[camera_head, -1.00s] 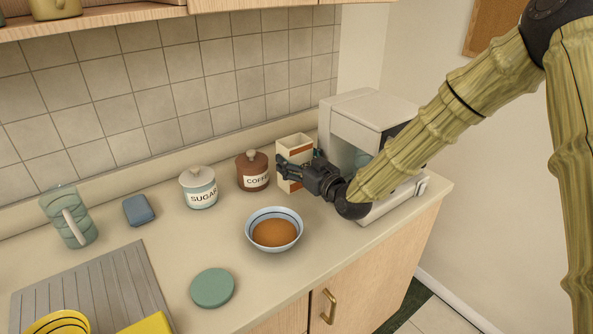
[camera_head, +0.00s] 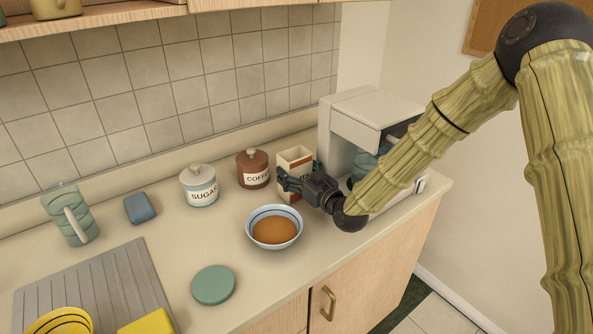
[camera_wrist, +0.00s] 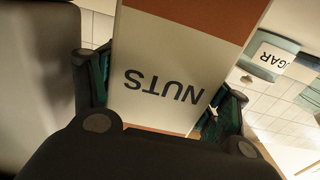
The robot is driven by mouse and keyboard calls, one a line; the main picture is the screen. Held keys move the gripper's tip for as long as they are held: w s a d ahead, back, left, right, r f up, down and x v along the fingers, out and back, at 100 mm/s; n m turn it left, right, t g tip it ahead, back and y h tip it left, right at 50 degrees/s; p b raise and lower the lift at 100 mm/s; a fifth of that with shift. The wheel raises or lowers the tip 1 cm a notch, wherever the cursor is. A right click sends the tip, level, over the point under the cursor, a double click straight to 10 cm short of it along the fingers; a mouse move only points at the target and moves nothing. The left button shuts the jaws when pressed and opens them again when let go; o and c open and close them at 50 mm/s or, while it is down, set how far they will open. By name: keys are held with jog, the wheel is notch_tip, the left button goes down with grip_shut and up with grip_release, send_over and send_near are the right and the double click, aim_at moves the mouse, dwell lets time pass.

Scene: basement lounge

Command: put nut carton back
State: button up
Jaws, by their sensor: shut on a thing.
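The nut carton (camera_head: 294,160) is a cream box with brown-orange bands and an open top.
The brown coffee jar (camera_head: 252,169) and white sugar jar (camera_head: 199,186) stand to the left. A blue-rimmed bowl (camera_head: 273,211) with brown contents is close in front. The coffee machine (camera_head: 345,125) stands close to the right. A green disc (camera_head: 212,285) lies nearer the front edge.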

jog(key=o, duration=0.9)
jog(key=shift+r, duration=0.1)
jog(key=b+v, duration=0.2)
jog(key=v, duration=1)
